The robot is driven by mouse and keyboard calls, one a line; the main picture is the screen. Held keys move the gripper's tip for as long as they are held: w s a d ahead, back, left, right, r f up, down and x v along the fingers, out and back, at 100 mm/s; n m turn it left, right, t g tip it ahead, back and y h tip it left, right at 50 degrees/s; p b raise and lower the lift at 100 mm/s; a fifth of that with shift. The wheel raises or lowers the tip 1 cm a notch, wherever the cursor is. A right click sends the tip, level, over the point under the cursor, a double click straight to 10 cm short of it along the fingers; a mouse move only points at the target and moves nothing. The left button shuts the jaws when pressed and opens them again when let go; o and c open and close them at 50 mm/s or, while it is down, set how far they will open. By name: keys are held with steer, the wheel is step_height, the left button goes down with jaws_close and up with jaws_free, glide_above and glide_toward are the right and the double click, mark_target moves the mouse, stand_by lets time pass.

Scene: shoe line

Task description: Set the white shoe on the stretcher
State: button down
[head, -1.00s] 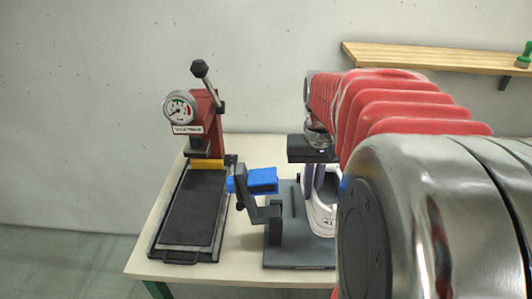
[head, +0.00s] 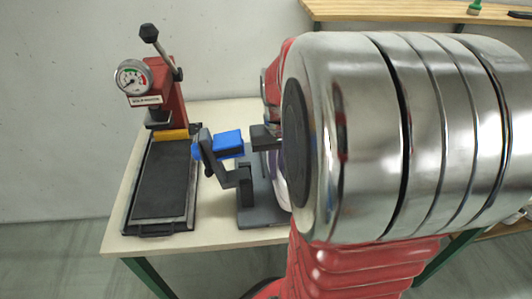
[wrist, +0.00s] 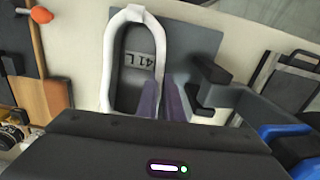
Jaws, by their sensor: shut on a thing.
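The white shoe (wrist: 108,68) shows in the wrist view as a white rim around a grey inside with a "41 L" mark. It lies over the dark grey base plate of the stretcher (wrist: 200,45). My gripper (wrist: 164,103) is shut on the shoe at the near end of its opening, where purple strips show. In the head view my arm hides most of the shoe, and the dark gripper body (head: 264,138) shows beside the stretcher (head: 256,210) with its blue pad. I cannot tell whether the shoe rests on the plate.
A red press with a gauge (head: 133,78) and a black bed (head: 163,180) stands left of the stretcher. The stretcher's dark bracket (wrist: 212,88) is close on the right in the wrist view. A wooden shelf (head: 400,10) is behind.

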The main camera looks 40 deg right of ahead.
steer(key=shift+f, duration=0.7)
steer(key=shift+f, duration=0.45)
steer(key=c, duration=1.8)
jaws_free()
step_height(320, 180, up, 14)
steer(key=shift+f, duration=0.15)
steer(key=shift+s, duration=0.1)
